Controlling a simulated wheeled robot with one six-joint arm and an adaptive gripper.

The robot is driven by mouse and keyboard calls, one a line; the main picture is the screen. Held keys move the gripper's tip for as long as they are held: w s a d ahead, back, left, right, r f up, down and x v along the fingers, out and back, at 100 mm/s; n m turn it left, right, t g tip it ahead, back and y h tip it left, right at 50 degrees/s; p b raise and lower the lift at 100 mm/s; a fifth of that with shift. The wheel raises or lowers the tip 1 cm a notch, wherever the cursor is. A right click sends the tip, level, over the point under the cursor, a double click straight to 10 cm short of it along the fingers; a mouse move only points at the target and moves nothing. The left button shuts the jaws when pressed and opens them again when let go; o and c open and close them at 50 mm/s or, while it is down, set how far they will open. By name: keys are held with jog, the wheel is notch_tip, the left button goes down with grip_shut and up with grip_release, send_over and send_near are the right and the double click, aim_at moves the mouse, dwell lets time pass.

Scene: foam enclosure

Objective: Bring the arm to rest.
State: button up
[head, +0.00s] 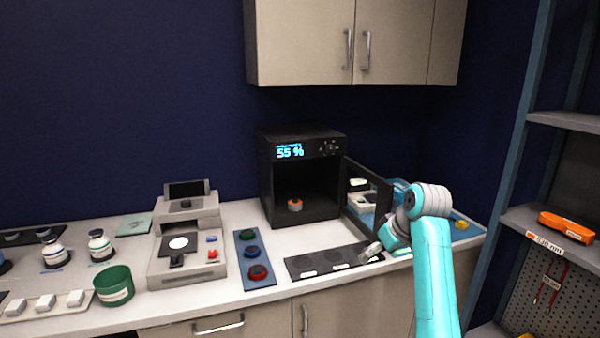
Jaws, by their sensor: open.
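My arm (433,270) rises from the bottom right of the head view, a turquoise link with grey and white joints. It bends at the top and reaches left and down over the counter. My gripper (369,252) is small in this view, at the right end of a dark mat (325,262). Its jaws look apart, with nothing visible between them. I cannot tell whether its tips touch the mat.
A black chamber (300,150) showing "55 %" stands behind, its door (368,195) open close to my arm. An orange-topped item (295,205) sits inside. A button panel (255,262), a grey instrument (187,240) and a green cup (114,287) stand left. Shelves (560,225) stand right.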

jog(key=s+a+f+m+t, duration=0.1)
jog(key=s+f, duration=0.4)
jog(key=f, duration=0.7)
jog(key=s+f+m+t, duration=0.1)
jog(key=s+f, duration=0.4)
jog(key=f, duration=0.7)
jog(key=s+f+m+t+h, duration=0.1)
jog(key=s+f, duration=0.4)
jog(key=s, duration=0.3)
jog(key=s+f+m+t+h, duration=0.1)
jog(key=s+f+t, duration=0.1)
jog(key=s+f, duration=0.55)
jog(key=s+r+m+t, duration=0.1)
jog(key=s+r, duration=0.1)
jog(key=s, duration=0.9)
jog(key=s+r+t, duration=0.1)
jog(key=s+r, duration=0.1)
jog(key=s, duration=1)
jog(key=s+r+t, duration=0.2)
jog(key=s+r, duration=1.2)
jog(key=s, duration=0.1)
jog(key=shift+s+a+r+h, duration=0.2)
jog(key=shift+s+r+h, duration=0.05)
jog(key=shift+r+h, duration=0.15)
